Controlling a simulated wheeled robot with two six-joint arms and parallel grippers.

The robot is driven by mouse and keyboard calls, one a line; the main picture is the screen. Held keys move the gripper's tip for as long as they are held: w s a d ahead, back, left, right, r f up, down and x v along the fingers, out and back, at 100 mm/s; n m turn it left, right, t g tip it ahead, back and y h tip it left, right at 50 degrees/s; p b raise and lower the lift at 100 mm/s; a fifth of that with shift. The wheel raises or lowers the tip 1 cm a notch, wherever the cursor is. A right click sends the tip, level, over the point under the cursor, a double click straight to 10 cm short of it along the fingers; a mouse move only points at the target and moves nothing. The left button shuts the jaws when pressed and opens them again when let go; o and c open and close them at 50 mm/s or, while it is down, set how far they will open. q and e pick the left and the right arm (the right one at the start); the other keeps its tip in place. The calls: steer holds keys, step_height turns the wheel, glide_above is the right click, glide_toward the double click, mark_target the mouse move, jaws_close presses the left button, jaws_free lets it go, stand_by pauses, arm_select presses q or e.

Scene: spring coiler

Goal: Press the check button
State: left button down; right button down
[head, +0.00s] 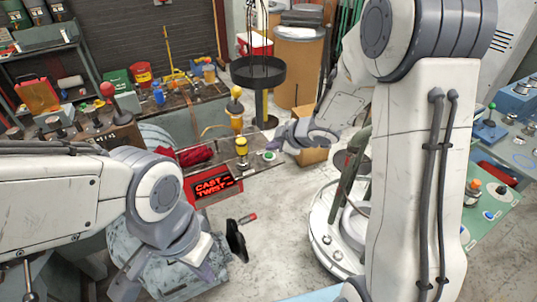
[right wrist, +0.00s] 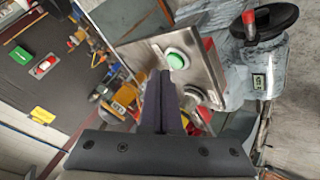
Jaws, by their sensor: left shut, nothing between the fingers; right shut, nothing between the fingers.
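A round green button (head: 269,155) in a pale ring sits on a metal panel near the middle of the head view. It also shows large in the right wrist view (right wrist: 176,61); no label is readable on it. My right gripper (head: 278,143) is shut and empty, its dark fingers just beside and above the button. In the right wrist view the shut fingertips (right wrist: 164,74) overlap the panel just below left of the button; I cannot tell if they touch. My left gripper (head: 204,273) is low at the left, shut and empty, away from the button.
A black handwheel (head: 237,241) is near my left gripper. A green panel (head: 490,217) lies at the right. Open floor shows in the middle.

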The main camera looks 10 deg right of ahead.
mark_target(273, 156)
steer(key=shift+f, duration=0.15)
stand_by(0.7)
steer(key=shift+f+b, duration=0.25)
steer(key=shift+b, duration=0.05)
steer(key=shift+f+b, duration=0.3)
steer(key=shift+f, duration=0.1)
stand_by(0.5)
steer(key=shift+r, duration=0.1)
steer(key=shift+r+p, duration=0.7)
steer(key=shift+p, duration=0.2)
step_height(273, 156, up, 5)
steer(key=p, duration=0.5)
